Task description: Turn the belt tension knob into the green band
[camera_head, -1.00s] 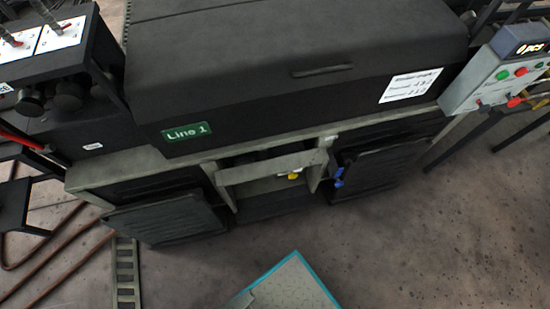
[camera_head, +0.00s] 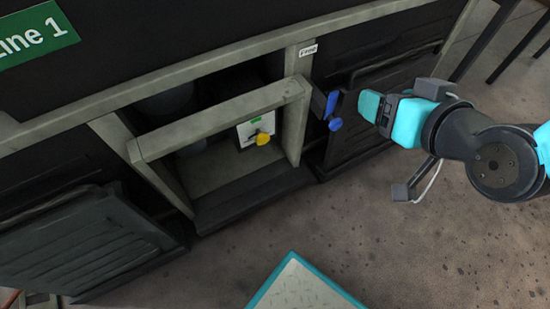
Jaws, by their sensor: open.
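The yellow knob (camera_head: 263,138) sits on a small white plate (camera_head: 246,130) inside the open bay of the machine, behind a grey crossbar. A green band (camera_head: 256,120) shows near the plate's top edge. The knob's pointer is too small to read. My gripper (camera_head: 376,109), teal and dark grey, is open at the right, outside the bay and apart from the knob. It appears in front of the dark right panel, close to the blue handles.
The grey crossbar (camera_head: 220,118) spans the bay, with a grey post (camera_head: 294,125) at its right. Blue handles (camera_head: 333,106) stick out right of the post. A dark louvred panel (camera_head: 85,245) stands at lower left.

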